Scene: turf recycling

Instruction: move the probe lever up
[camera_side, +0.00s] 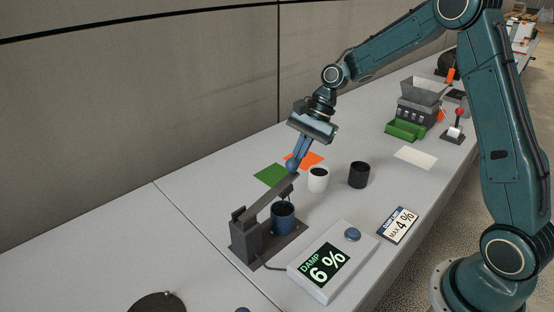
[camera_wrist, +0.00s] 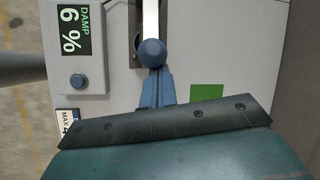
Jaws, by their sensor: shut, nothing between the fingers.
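The probe lever (camera_side: 265,200) is a grey bar that slopes up from a dark stand (camera_side: 247,240) to a blue ball knob at its end. A dark blue cup (camera_side: 283,218) stands on the stand's base under the lever. My gripper (camera_side: 295,163) is shut and empty, with its blue fingertips at the knob. In the wrist view the round blue knob (camera_wrist: 152,52) sits at the tips of my fingers (camera_wrist: 157,75). I cannot tell whether they touch it. The probe's lower end is partly hidden by the cup.
A meter (camera_side: 332,262) reading "DAMP 6 %" stands in front, with a "MAX 4 %" card (camera_side: 398,225) beside it. A white cup (camera_side: 318,180) and a black cup (camera_side: 358,175) stand to the right. Green (camera_side: 272,174) and orange (camera_side: 305,161) squares lie behind. A green tray (camera_side: 405,130) is farther back.

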